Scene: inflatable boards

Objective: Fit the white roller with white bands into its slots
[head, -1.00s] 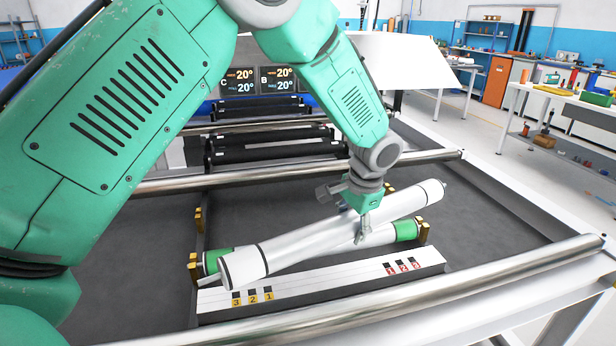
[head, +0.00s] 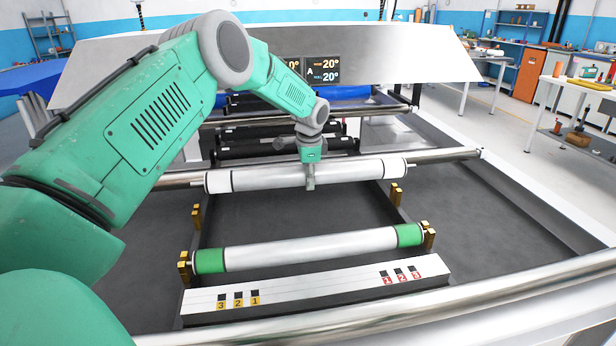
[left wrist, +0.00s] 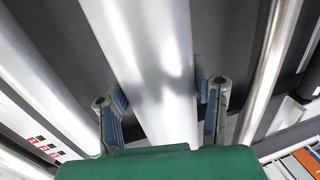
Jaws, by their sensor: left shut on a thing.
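The white roller with white bands (head: 265,177) is held by my left gripper (head: 310,182) near its middle. It hangs level, left to right, in front of a fixed metal bar. In the left wrist view the roller (left wrist: 155,60) runs between the two fingers of my left gripper (left wrist: 160,100). A pair of empty brass slots shows below it, the left slot (head: 196,216) and the right slot (head: 396,194). The roller appears above and behind these slots, apart from them. My right gripper is not in view.
A white roller with green bands (head: 310,247) sits in the nearer brass holders. In front of it lies a white strip (head: 320,284) with numbered yellow and red marks. Metal bars cross in front (head: 400,306) and behind. Black rollers (head: 270,145) stand farther back.

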